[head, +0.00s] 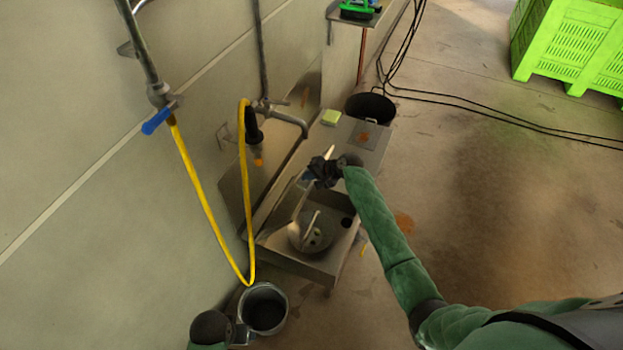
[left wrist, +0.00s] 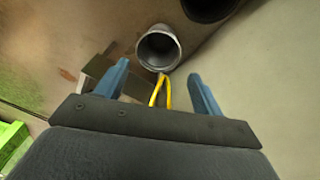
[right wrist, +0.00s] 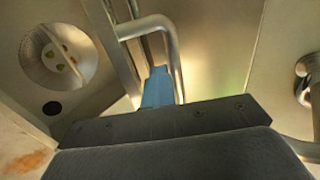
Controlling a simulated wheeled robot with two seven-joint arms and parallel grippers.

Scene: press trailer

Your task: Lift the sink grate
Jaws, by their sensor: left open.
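The steel sink (head: 275,248) stands against the wall, with a round drain bowl (head: 318,238) in its basin; the bowl also shows in the right wrist view (right wrist: 40,68). The sink grate (head: 301,204) looks like a pale metal tube frame, tilted up over the basin. Its bent tube (right wrist: 146,24) passes right by my right fingers. My right gripper (head: 308,177) is over the sink, its blue fingers (right wrist: 157,88) close together at the tube and seemingly shut on it. The hand hides part of the grate. My left gripper (left wrist: 160,88) is open and empty, low near a metal bucket.
The metal bucket (head: 284,296) stands on the floor in front of the sink. A yellow hose (head: 195,175) hangs from the wall pipe. A tap (head: 290,118), a yellow-green sponge (head: 331,117) and a black bucket (head: 371,107) are behind. Floor at right is free.

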